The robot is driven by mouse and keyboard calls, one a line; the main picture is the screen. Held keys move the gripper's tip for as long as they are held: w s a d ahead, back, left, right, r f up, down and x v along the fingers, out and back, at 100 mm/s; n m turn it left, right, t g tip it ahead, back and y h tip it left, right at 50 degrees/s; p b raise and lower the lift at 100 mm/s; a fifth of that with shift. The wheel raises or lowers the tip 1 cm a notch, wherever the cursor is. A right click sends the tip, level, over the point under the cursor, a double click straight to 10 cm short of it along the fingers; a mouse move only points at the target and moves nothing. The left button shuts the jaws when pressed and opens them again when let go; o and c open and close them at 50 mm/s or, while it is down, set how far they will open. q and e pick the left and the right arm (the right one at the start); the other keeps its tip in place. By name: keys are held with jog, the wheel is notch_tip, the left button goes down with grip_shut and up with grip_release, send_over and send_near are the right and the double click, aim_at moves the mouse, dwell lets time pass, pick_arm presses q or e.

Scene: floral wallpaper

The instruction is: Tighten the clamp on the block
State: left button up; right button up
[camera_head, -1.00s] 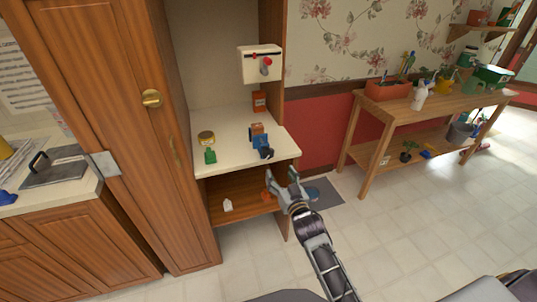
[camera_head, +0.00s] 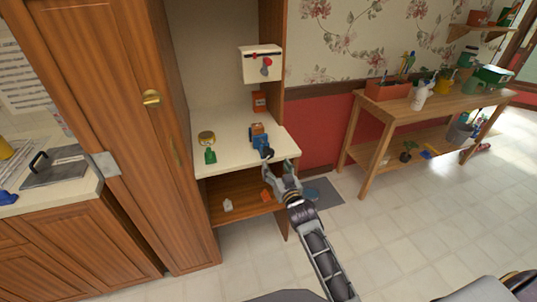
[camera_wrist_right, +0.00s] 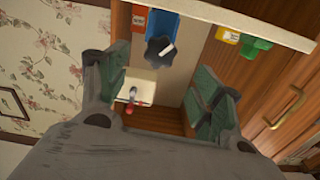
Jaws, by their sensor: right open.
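A blue clamp (camera_head: 257,135) with a dark knob (camera_head: 267,152) stands at the front right of the cream shelf. A brown block (camera_head: 257,128) shows at its top in the head view. My right gripper (camera_head: 279,172) is open and empty, just in front of the shelf edge and below the knob in the picture. In the right wrist view, the dark lobed knob (camera_wrist_right: 160,51) and blue clamp body (camera_wrist_right: 163,28) show beyond the open fingers (camera_wrist_right: 158,88), apart from them. My left gripper is not in view.
On the cream shelf (camera_head: 232,160) are a green bottle (camera_head: 210,156), a round jar (camera_head: 206,138) and an orange box (camera_head: 259,102). A white wall box (camera_head: 261,65) hangs above. A tall cabinet door (camera_head: 150,130) is at left. Open floor (camera_head: 400,230) lies right.

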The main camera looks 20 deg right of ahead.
aim_at(270, 155)
jog(key=w, duration=0.3)
jog(key=shift+w+a, duration=0.1)
jog(key=shift+w, duration=2.95)
jog(key=c, duration=1)
jog(key=shift+r+m+p, duration=0.1)
jog(key=shift+m+p, duration=0.6)
jog(key=shift+m, duration=0.6)
jog(key=shift+m+p, duration=0.55)
jog(key=shift+m, duration=0.25)
jog(key=o, duration=1)
jog(key=shift+s, duration=0.95)
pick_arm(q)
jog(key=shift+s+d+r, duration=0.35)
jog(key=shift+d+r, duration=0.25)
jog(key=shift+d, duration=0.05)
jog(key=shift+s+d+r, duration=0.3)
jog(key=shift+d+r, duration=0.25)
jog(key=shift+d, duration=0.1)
pick_arm(e)
jog(key=s, duration=1)
jog(key=shift+d, duration=0.2)
